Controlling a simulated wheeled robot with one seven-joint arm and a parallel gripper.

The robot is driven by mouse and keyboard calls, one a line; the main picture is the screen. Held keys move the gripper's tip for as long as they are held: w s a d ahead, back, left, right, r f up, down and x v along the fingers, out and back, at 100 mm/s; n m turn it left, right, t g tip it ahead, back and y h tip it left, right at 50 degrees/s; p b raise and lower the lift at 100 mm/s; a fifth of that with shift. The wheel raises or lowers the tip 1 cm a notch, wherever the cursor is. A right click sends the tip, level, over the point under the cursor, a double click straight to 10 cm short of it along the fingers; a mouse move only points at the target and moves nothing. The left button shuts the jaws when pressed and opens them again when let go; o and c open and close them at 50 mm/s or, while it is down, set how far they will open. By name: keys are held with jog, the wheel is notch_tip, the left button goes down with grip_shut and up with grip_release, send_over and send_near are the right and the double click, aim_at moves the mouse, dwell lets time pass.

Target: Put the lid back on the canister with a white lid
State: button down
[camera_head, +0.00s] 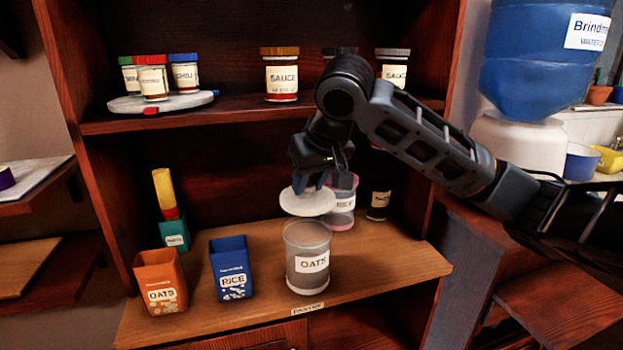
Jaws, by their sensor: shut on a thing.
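A clear canister (308,274) labelled OATS stands upright and open-topped on the wooden shelf board, right of centre. My gripper (317,187) is above it, pointing down, shut on the white lid (307,203). The lid is slightly tilted and sits just above the canister's rim; a small gap seems to show between them. Part of the lid's top edge is hidden by the fingers. A second clear canister (343,220) with a pinkish base stands behind and to the right, partly hidden by the gripper and lid.
An orange OATS box (160,281) and a blue RICE box (231,268) stand left of the canister. A dark bottle (378,205) stands behind right. The upper shelf holds spice jars on a round tray (126,105) and a sauce jar (281,78). The board's right front is clear.

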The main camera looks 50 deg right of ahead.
aim_at(312, 200)
jog(key=shift+f+b, duration=1.85)
jog(key=shift+f, duration=0.9)
jog(key=shift+f+p, duration=0.15)
jog(key=shift+p, duration=0.25)
dwell(0.7)
jog(key=shift+c, duration=1.2)
grip_release()
jog(key=shift+r+p, duration=3.15)
jog(key=shift+r, duration=0.4)
